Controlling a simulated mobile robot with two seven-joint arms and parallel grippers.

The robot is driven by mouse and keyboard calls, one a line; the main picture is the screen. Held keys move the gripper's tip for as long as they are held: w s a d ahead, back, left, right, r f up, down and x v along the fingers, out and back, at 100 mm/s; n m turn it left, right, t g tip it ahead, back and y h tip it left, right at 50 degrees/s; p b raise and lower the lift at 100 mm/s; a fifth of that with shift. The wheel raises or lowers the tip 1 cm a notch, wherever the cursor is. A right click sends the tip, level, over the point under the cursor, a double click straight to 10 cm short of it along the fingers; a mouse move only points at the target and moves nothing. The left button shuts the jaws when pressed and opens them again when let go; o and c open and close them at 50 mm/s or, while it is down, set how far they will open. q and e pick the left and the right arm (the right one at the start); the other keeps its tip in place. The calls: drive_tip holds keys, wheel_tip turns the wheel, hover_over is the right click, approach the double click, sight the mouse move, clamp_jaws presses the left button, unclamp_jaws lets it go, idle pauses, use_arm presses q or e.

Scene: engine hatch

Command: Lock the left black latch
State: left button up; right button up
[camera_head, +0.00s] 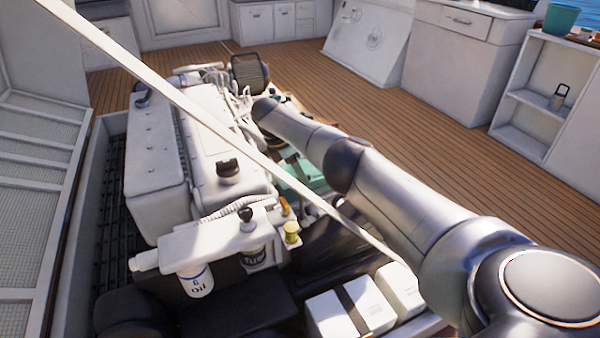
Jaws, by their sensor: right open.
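My right arm reaches from the lower right up and left across the engine bay. Its far dark end (264,110) is over the far right side of the white engine (215,130). My right gripper is at most partly visible there, and I cannot make out its fingertips clearly. I see nothing held. I cannot clearly identify the left black latch. An open white hatch panel (38,175) with mesh stands at the left edge. A long pale bar (180,100) crosses the view diagonally in front of the engine. My left gripper is not in view.
The engine sits in an open bay with a dark grating (113,215) at left. White filters, one marked Oil (195,280), and white boxes (335,315) are at the near side. Wooden deck (440,130) is clear at right, before white cabinets (465,60).

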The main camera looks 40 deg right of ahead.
drive_tip(key=p+v, duration=0.4)
drive_tip(key=v, duration=0.8)
